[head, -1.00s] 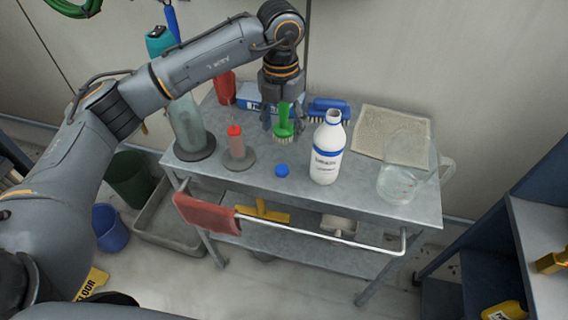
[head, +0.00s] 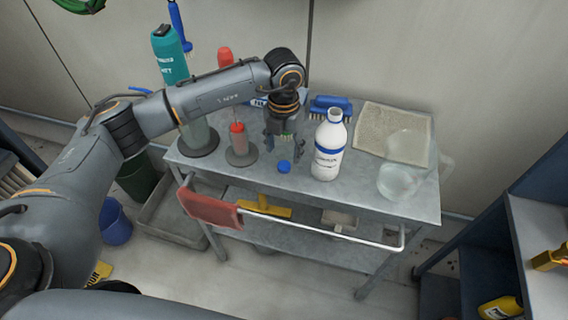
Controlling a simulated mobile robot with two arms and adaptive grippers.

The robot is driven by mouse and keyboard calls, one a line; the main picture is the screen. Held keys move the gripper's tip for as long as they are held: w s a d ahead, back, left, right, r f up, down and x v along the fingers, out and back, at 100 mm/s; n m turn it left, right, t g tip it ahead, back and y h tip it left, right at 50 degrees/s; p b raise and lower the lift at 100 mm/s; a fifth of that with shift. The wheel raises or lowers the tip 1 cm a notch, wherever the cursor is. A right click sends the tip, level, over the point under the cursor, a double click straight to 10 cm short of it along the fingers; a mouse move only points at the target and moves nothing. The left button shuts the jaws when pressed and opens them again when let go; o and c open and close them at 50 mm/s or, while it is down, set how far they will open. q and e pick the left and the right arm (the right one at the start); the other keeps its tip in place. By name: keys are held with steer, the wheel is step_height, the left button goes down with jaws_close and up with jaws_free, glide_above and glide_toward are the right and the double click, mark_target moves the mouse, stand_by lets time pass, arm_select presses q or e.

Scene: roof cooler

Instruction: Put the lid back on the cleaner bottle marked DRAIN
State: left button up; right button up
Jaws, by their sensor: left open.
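The white cleaner bottle (head: 328,150) with a blue band stands upright and uncapped on the grey metal cart (head: 400,207). Its label is too small to read surely. A small blue lid (head: 284,167) lies on the cart top just left of the bottle. My left gripper (head: 284,148) is open, pointing down, above and slightly behind the blue lid, to the left of the bottle. It holds nothing that I can see. The green brush behind it is mostly hidden by the gripper. My right gripper is not in view.
A clear pitcher (head: 398,182) stands to the right. A red cloth (head: 208,204) hangs over the front rail.

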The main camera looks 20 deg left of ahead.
mark_target(284, 165)
arm_select(q)
steer(key=shift+f, duration=0.25)
step_height(284, 165, down, 4)
steer(key=shift+r+p, duration=0.2)
steer(key=shift+p, duration=0.75)
steer(key=shift+w+f, duration=0.1)
steer(key=shift+f, duration=0.5)
steer(key=c, duration=0.8)
